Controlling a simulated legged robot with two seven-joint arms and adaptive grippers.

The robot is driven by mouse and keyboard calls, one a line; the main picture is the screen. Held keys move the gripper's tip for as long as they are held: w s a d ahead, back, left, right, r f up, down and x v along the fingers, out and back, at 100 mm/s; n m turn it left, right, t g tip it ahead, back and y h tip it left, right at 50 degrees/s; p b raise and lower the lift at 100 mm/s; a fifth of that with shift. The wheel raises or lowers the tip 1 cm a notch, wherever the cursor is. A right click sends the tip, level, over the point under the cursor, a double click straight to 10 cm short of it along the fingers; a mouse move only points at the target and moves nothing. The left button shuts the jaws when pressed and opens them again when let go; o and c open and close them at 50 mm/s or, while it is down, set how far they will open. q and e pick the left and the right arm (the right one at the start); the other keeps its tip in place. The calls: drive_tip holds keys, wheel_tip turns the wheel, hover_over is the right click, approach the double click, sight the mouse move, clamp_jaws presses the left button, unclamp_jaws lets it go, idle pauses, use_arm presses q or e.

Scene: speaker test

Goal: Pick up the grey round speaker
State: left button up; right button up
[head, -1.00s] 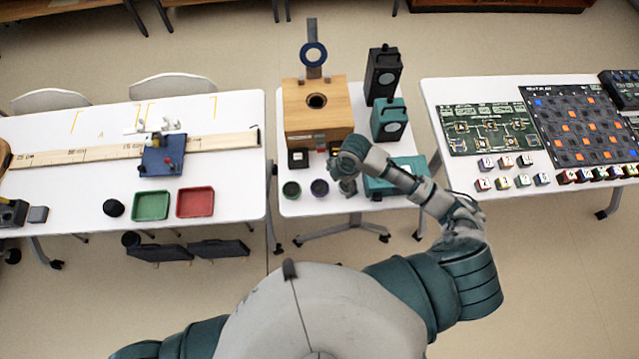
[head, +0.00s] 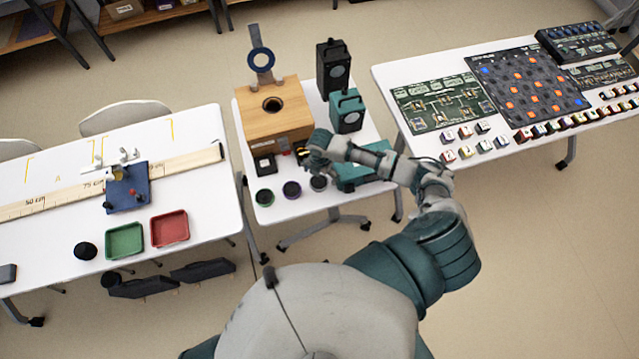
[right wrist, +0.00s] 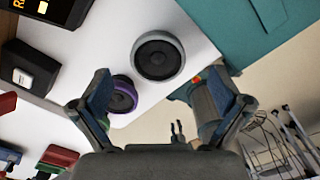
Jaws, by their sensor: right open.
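The grey round speaker (head: 319,183) sits on the white middle table, at the right end of a short row of round speakers. In the right wrist view the grey speaker (right wrist: 158,58) has a pale grey rim and a dark cone. My right gripper (head: 317,168) is right beside or above it in the head view. In the wrist view my right gripper (right wrist: 160,92) has its two fingers spread wide, with nothing between them gripped. The grey speaker shows beyond the fingertips, between their lines. My left gripper is out of view.
A purple-rimmed speaker (head: 292,189) stands just left of the grey one, near a fingertip in the wrist view. A green-rimmed speaker (head: 264,197) is farther left. A teal box (head: 364,174) lies close on the right. A wooden box (head: 272,120) stands behind.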

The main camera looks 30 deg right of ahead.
sight(319, 180)
drive_tip(key=f, duration=0.5)
drive_tip(key=shift+w+a+f, duration=0.15)
drive_tip(key=shift+a, duration=0.05)
drive_tip(key=shift+d, duration=0.15)
drive_tip(key=c, duration=1.6)
drive_tip(key=shift+o, duration=0.2)
